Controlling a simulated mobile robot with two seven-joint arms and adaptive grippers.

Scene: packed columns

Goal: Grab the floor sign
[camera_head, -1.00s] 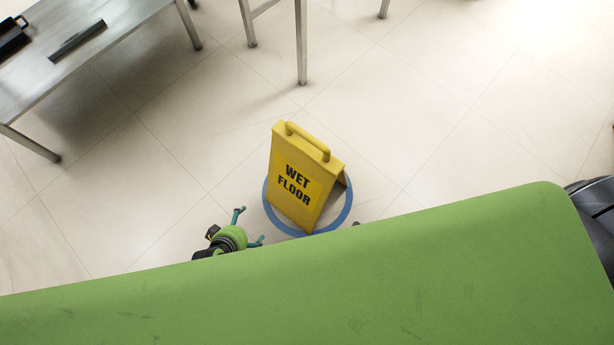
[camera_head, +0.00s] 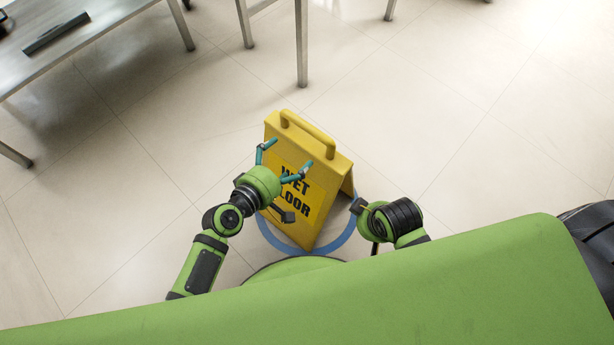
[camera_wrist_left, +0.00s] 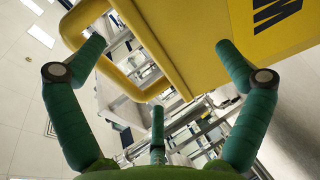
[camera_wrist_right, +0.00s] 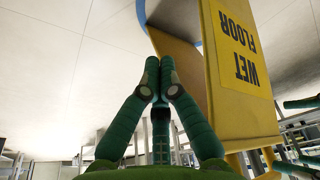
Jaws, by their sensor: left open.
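The yellow floor sign (camera_head: 310,155), marked "WET FLOOR", stands upright and spread in the head view, with a handle (camera_head: 306,135) on top. My left gripper (camera_head: 284,158) is open and empty in front of its lettered face, below the handle. In the left wrist view, the sign's handle (camera_wrist_left: 125,82) shows beyond the open fingers (camera_wrist_left: 160,48); contact cannot be told. My right gripper (camera_wrist_right: 160,66) has its fingertips together, with nothing visible between them. The sign (camera_wrist_right: 236,75) is beside it in the right wrist view. My left arm hides part of the lettering.
A blue ring (camera_head: 343,238) lies on the floor around the sign's base. A metal table (camera_head: 85,40) stands at the upper left, with a dark item (camera_head: 57,34) on it. More table legs (camera_head: 301,45) stand behind the sign. Floor to the right is clear.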

